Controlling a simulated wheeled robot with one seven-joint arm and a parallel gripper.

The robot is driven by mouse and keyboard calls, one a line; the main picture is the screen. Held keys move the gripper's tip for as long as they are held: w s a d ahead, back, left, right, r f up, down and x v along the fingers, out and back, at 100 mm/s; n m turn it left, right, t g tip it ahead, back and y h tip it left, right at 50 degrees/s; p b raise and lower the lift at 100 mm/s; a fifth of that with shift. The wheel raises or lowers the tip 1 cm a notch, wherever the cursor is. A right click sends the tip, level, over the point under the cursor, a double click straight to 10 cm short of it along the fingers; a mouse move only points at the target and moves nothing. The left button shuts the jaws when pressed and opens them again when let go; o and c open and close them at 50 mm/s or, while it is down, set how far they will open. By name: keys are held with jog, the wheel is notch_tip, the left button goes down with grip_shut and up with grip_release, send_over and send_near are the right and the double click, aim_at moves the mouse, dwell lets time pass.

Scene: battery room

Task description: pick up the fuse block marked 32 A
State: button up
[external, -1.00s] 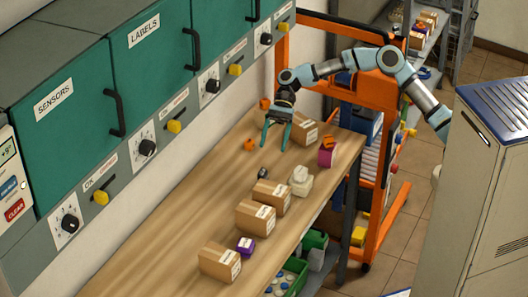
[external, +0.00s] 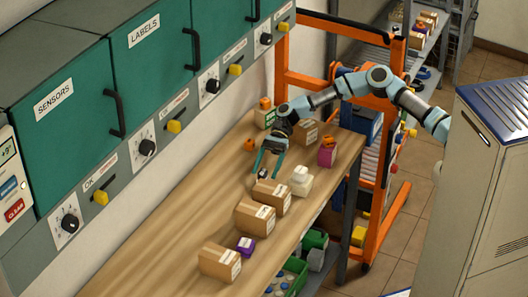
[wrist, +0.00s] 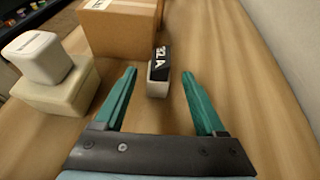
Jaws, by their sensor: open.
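The fuse block (wrist: 158,78) is small, with a black top and a pale grey end. Its white lettering is turned sideways and appears to read 32 A. It stands on the wooden bench and shows as a small dark shape in the external view (external: 263,174). My gripper (external: 267,175) is open, with its teal fingers pointing down just over the block. In the wrist view, the block lies between and slightly beyond the fingertips (wrist: 159,73), with a gap on each side. I cannot tell whether the fingers reach down to the block's height.
A cardboard box (wrist: 120,32) stands close beyond the block, near the left finger. A white box (wrist: 37,57) sits on a cream block (wrist: 55,95) to the left. Bare bench (wrist: 230,50) is free on the right.

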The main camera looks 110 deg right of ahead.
aim_at(263, 176)
jog(key=shift+p+x, duration=0.35)
jog(key=shift+x, duration=1.2)
jog(key=shift+a, duration=0.1)
jog(key=shift+c, duration=0.2)
jog(key=shift+s, duration=0.1)
grip_shut()
